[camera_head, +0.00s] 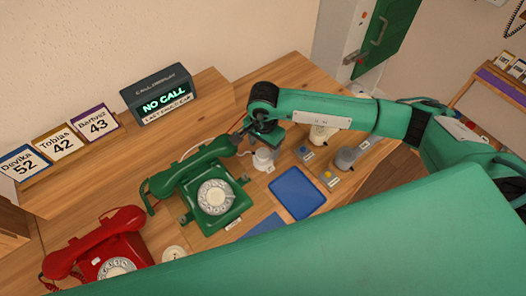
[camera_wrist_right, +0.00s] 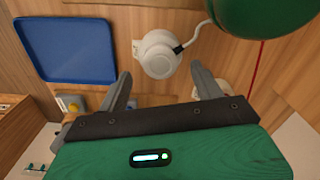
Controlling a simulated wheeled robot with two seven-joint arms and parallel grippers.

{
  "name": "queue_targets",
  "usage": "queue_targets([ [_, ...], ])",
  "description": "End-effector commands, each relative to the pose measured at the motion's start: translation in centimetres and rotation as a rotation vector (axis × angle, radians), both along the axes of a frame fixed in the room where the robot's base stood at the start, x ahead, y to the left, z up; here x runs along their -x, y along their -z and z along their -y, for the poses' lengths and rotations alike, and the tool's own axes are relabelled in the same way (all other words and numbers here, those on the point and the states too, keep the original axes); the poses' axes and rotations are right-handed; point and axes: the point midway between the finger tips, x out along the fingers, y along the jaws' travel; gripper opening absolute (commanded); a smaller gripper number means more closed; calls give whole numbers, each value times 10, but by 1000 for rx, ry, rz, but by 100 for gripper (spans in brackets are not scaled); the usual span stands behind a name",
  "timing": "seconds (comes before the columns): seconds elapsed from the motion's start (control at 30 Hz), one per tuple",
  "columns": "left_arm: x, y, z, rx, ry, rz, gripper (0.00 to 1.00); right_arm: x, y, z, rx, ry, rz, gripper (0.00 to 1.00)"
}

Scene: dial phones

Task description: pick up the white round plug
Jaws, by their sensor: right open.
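My left gripper is not in view.
A blue tray (camera_head: 297,193) lies right of the plug. A cream plug (camera_head: 321,134) and a grey one (camera_head: 345,158) stand further right. A red phone (camera_head: 108,247) is at lower left. A "NO CALL" display (camera_head: 160,96) and name cards (camera_head: 60,143) stand behind.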

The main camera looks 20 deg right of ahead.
Motion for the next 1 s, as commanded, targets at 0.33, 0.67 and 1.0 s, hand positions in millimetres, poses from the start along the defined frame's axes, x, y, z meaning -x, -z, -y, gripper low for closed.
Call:
queue_targets([
  [0.33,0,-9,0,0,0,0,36,0,24,-1,-1,0,0,67],
  [0.67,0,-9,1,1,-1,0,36,0,23,-1,-1,0,0,23],
  [1.0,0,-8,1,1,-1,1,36,-1,21,-1,-1,0,2,23],
])
